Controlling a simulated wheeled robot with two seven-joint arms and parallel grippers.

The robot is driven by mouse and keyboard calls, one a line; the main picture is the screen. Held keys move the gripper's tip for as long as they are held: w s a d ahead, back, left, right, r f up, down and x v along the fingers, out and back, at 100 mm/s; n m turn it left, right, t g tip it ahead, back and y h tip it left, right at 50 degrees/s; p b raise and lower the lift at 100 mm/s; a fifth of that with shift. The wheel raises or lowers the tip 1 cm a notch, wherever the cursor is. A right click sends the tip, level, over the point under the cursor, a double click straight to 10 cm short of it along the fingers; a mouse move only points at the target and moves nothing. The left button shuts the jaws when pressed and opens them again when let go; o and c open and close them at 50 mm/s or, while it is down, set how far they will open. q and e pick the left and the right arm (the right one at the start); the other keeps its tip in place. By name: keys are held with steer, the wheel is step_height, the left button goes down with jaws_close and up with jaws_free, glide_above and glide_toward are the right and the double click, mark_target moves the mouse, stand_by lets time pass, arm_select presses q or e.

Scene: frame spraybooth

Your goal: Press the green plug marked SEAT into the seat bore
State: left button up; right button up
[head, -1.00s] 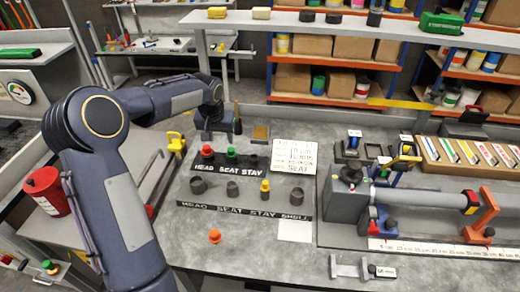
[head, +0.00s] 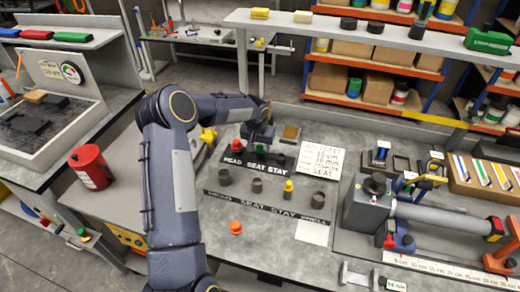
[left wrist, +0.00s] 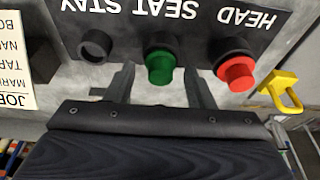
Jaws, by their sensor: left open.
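The green plug (left wrist: 158,66) sits in a dark holder over the word SEAT on the black rack label. It also shows in the head view (head: 260,149), close under my gripper. My left gripper (left wrist: 159,80) is open, with one finger on each side of the green plug; whether either finger touches it I cannot tell. It shows in the head view (head: 260,138) at the back of the rack. The seat bore (head: 257,186) is a dark, empty-looking cylinder above SEAT on the front label strip. My right gripper is not in view.
A red plug (left wrist: 237,72) stands beside the green one; the STAY holder (left wrist: 96,46) looks empty. A yellow-topped bore (head: 289,188) stands right of the seat bore. An orange plug (head: 235,227) lies in front. A yellow item (left wrist: 283,90) is near the red plug.

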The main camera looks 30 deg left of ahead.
arm_select(q)
steer(key=shift+c, duration=0.4)
jaws_close()
steer(key=shift+r, duration=0.1)
